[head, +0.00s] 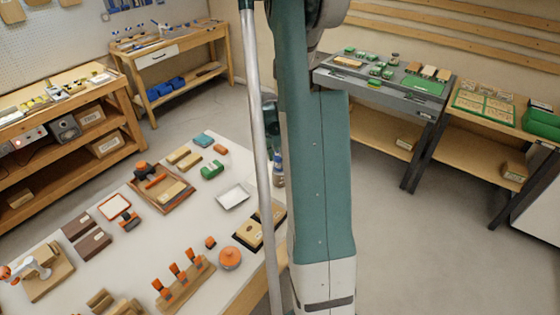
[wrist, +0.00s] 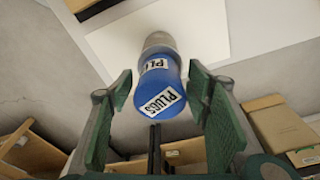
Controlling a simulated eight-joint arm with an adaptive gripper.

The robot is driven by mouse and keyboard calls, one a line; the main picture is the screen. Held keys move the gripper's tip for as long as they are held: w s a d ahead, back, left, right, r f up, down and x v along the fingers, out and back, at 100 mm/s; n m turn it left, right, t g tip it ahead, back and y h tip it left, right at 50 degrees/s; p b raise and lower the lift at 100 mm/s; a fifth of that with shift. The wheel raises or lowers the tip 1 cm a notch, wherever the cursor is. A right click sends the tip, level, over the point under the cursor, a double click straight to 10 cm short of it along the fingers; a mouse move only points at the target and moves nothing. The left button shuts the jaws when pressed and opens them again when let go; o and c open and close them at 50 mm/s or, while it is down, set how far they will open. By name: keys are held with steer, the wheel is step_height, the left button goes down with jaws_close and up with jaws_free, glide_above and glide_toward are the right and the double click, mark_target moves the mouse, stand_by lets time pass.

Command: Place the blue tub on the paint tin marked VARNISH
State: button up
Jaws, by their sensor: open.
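A blue tub (wrist: 160,92) with PLUGS labels on its end and side shows in the wrist view, between the fingers of my gripper (wrist: 160,82). The fingers are open, with a gap on each side of the tub. A grey, tin-like cylinder (wrist: 158,41) shows directly beyond the tub, in line with it. I cannot read a marking on it, nor tell whether the two touch. In the head view my arm hides most of this spot. Small blue and grey shapes show just left of the arm, too small to tell apart. No VARNISH label is readable.
A light bench (head: 150,232) at the left holds wooden blocks, a shallow white tray (head: 232,197), a green item (head: 212,169) and an orange round item (head: 229,258). Other benches stand along the walls. Grey floor is clear at the right.

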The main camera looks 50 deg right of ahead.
steer(key=shift+r, duration=0.15)
steer(key=shift+w+a+r+p, duration=0.1)
steer(key=shift+a+r, duration=0.15)
steer(key=shift+r, duration=1.75)
steer(key=shift+w+a+r+p, duration=0.15)
steer(key=shift+a+r, duration=0.15)
steer(key=shift+r, duration=1.65)
steer(key=shift+w+a+r+p, duration=0.1)
steer(key=shift+a+r, duration=0.15)
steer(key=shift+r, duration=1.75)
